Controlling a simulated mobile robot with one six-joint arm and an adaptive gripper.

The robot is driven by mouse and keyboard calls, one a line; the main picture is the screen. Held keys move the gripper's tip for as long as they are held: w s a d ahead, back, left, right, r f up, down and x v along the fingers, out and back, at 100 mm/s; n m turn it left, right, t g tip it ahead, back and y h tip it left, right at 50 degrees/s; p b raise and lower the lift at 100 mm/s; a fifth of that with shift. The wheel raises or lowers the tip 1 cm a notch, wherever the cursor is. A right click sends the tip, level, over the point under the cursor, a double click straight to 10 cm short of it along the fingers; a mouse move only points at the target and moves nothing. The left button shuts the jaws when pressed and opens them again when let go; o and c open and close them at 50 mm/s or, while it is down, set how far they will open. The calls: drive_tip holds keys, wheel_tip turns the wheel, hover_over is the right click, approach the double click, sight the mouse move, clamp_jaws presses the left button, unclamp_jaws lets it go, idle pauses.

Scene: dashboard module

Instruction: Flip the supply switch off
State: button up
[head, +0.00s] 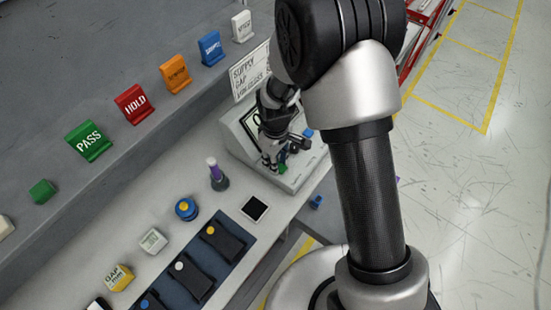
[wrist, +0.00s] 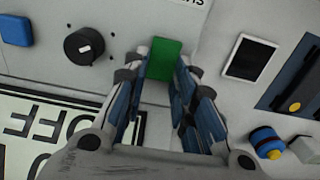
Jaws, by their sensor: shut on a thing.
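The grey supply unit (head: 235,137) stands on the bench in the head view, with my gripper (head: 272,165) over its sloping front. In the wrist view a green block-like part, apparently the supply switch (wrist: 164,58), sits between the fingertips of my gripper (wrist: 160,85). The gripper is shut on it; the fingers hide its lower end. A bit of the green part shows beside the fingers in the head view (head: 283,168). The unit's display (wrist: 30,122) reads OFF upside down in the wrist view, partly covered by my gripper.
A black knob (wrist: 84,46) and a blue button (wrist: 15,30) are on the unit's panel. Coloured signs, including PASS (head: 88,141), line the ledge behind.

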sight(283, 169)
drive_tip(key=shift+d+f+t+y+b, duration=0.2)
drive_tip(key=shift+t+y+b, duration=0.3)
drive_tip(key=shift+b, duration=1.25)
drive_tip(key=shift+s+r+y+b, duration=0.15)
drive_tip(key=shift+y+b, duration=0.15)
drive_tip(key=shift+b, duration=0.6)
drive_tip(key=shift+r, duration=0.15)
drive_tip(key=o, duration=1.1)
drive_tip(key=shift+c, duration=0.2)
drive_tip(key=shift+r, duration=0.15)
wheel_tip(283, 169, up, 12)
drive_tip(key=s+d, duration=0.1)
drive_tip(key=d, duration=0.1)
drive_tip(key=shift+s+f, duration=0.2)
